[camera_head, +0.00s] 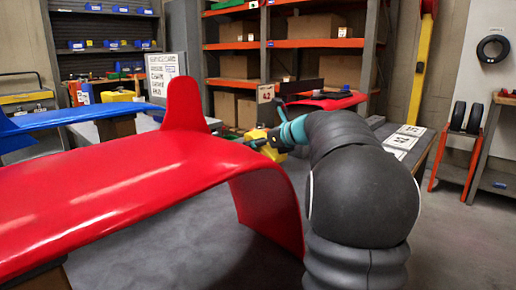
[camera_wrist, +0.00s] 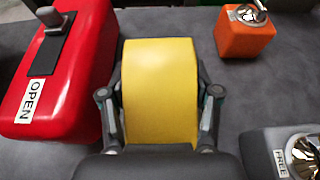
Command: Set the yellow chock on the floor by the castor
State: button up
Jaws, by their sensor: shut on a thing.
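My gripper (camera_wrist: 160,110) is shut on the yellow chock (camera_wrist: 160,85), with a finger on each side of it in the wrist view. The chock shows a broad, smooth yellow face and hides what is behind it. In the head view my gripper (camera_head: 266,141) and the yellow chock (camera_head: 283,139) are small, beyond the red panel and partly hidden by my arm. The chock appears over a grey surface; I cannot tell its height. I cannot make out a castor in either view.
In the wrist view, a red box (camera_wrist: 88,75) marked OPEN is left of the chock, an orange block (camera_wrist: 245,38) at upper right, and a dark block (camera_wrist: 262,148) marked FREE at lower right. A large red curved panel (camera_head: 110,190) fills the head view's left.

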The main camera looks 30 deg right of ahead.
jog(key=shift+f, duration=0.6)
jog(key=shift+f, duration=0.1)
jog(key=o, duration=1.4)
